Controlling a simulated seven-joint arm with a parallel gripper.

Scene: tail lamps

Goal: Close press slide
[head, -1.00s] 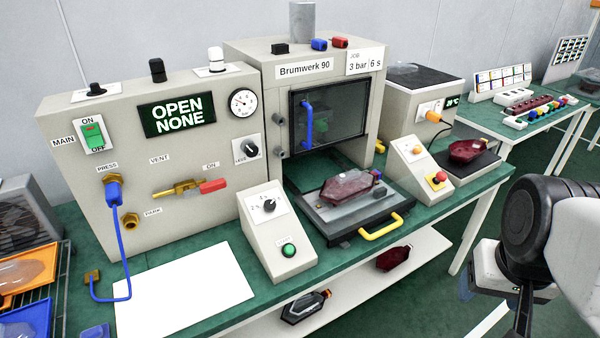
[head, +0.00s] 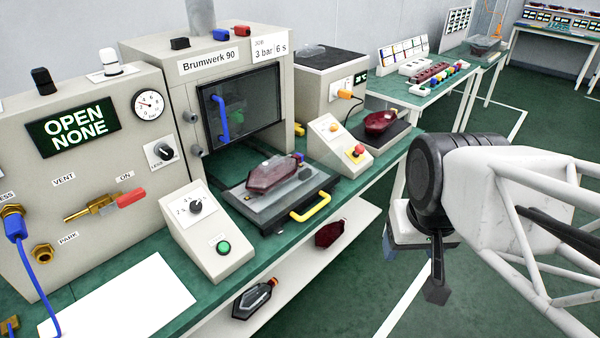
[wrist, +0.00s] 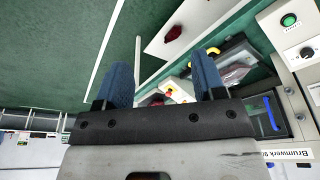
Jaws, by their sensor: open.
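The press slide (head: 240,196) is a grey plate pulled out in front of the press (head: 212,152) labelled Brumwerk 90. A yellow handle (head: 310,207) is on its front edge. A dark red and clear tail lamp (head: 274,174) lies on the slide. The slide and its yellow handle (wrist: 206,47) also show in the wrist view. My gripper (head: 437,290) hangs to the right of the slide, out over the floor and apart from the handle. In the wrist view its two blue fingers (wrist: 164,82) are spread wide with nothing between them.
A control box with a green button (head: 223,247) stands left of the slide. A box with a red button (head: 359,150) stands to its right. Lamps lie on the shelf below (head: 290,262). A display on the grey cabinet reads OPEN NONE (head: 74,129). The floor around my arm is clear.

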